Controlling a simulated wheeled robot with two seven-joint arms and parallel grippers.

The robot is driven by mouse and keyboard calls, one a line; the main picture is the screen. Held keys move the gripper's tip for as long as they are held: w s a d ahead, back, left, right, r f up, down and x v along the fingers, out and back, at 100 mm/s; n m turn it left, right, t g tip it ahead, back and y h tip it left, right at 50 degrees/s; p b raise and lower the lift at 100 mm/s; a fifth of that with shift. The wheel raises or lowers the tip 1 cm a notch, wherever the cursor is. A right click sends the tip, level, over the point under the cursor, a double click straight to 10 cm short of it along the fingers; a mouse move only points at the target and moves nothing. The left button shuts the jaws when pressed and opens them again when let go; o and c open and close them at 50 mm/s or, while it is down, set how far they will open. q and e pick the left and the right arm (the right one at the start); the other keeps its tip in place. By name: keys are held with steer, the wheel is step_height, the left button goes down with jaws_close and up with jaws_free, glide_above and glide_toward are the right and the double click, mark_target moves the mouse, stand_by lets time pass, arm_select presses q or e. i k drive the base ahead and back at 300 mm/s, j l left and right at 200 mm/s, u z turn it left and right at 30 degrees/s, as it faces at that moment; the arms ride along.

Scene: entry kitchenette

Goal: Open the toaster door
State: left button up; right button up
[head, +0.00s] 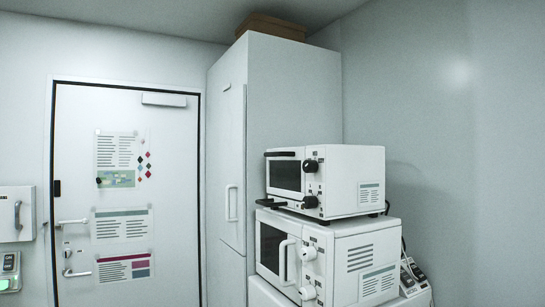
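The white toaster oven (340,180) sits on top of a white microwave (350,262) at the right of the head view. Its dark-windowed door (287,175) is at the front left and looks shut. A dark handle bar (280,154) runs along the door's top edge. Black knobs (310,166) are on the panel to the right of the door. A dark flat part (271,203) sticks out below the door. Neither of my grippers is in view.
A tall white fridge (292,95) stands behind the toaster, with a brown box (270,27) on top. A white room door (128,200) with posters is at the left. A power strip (411,275) is right of the microwave.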

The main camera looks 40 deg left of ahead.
mark_target(285, 176)
steer(key=i+j, duration=0.1)
steer(key=j, duration=0.35)
steer(key=i+j, duration=0.1)
steer(key=j, duration=0.3)
steer(key=i+j, duration=0.15)
steer(key=j, duration=0.3)
steer(key=i+j, duration=0.1)
steer(key=j, duration=0.35)
steer(key=i+j, duration=0.1)
steer(key=j, duration=0.3)
steer(key=i+j, duration=0.1)
steer(key=j, duration=0.35)
steer(key=z, duration=0.05)
